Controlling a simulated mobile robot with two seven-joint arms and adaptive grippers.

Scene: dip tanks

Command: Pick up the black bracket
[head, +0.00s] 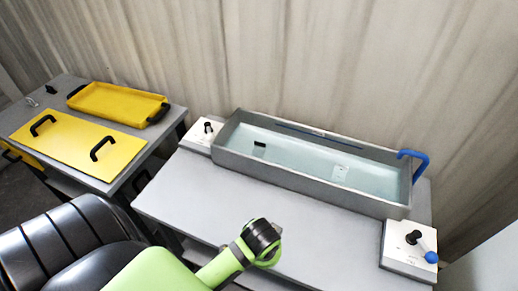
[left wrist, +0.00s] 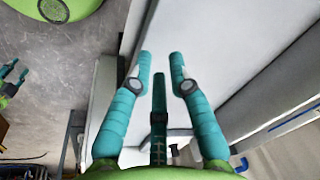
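A small black piece (head: 259,145), perhaps the black bracket, shows at the left end inside the grey water-filled tank (head: 300,178). Another small black item (head: 50,89) lies at the back of the left table; both are too small to identify surely. My left gripper (left wrist: 161,58) shows in the left wrist view with its teal fingers apart and nothing between them, over a pale grey surface. In the head view only my green arm shows, in front of the tank. Part of another teal-and-green gripper, apparently my right (left wrist: 14,78), is at the left edge of the wrist view.
A yellow tray (head: 115,102) and a yellow lid (head: 78,143) with black handles lie on the left table. Control boxes (head: 203,135) (head: 409,250) flank the tank. A blue hook-shaped handle (head: 416,158) rises at its right end. The grey tabletop (head: 210,200) before the tank is clear.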

